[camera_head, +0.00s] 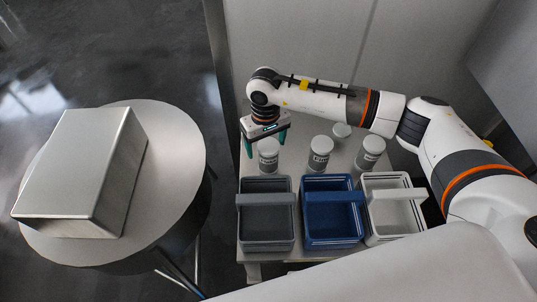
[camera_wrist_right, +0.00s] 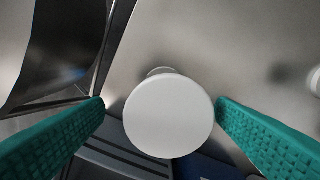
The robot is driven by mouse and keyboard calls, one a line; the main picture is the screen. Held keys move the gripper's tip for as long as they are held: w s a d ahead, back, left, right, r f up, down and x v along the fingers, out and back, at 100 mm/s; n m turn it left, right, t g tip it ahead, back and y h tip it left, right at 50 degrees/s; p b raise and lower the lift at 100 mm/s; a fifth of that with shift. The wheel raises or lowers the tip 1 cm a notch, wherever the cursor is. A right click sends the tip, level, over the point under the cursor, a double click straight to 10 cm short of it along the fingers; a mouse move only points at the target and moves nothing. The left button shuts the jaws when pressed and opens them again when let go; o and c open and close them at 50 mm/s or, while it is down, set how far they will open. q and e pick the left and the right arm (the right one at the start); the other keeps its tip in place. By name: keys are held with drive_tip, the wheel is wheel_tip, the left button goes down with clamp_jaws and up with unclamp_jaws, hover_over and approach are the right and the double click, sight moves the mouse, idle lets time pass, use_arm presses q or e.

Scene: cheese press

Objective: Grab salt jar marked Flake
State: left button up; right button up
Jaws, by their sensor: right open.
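Three salt jars with white lids and grey labels stand in a row behind the bins: a left jar (camera_head: 268,160), a middle jar (camera_head: 319,158) and a right jar (camera_head: 369,155). The label print is too small to read, so I cannot tell which is marked Flake. My right gripper (camera_head: 266,146) is open above the left jar, its green fingers pointing down. In the right wrist view, a round white lid (camera_wrist_right: 168,117) lies between the two open fingers (camera_wrist_right: 160,104), with nothing gripped. My left gripper is not in view.
A grey bin (camera_head: 266,226), a blue bin (camera_head: 331,220) and a white bin (camera_head: 402,214), each with a handle, stand before the jars. A round table (camera_head: 180,135) at left bears a metal box (camera_head: 75,170).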

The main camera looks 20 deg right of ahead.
drive_tip(key=f, duration=0.3)
drive_tip(key=f+p, duration=0.1)
drive_tip(key=f, duration=0.1)
drive_tip(key=shift+s+d+f, duration=0.15)
drive_tip(key=shift+d+f, duration=0.15)
drive_tip(key=shift+d, duration=0.05)
drive_tip(key=shift+c, duration=0.6)
drive_tip(key=shift+r, duration=0.1)
drive_tip(key=c, duration=1.1)
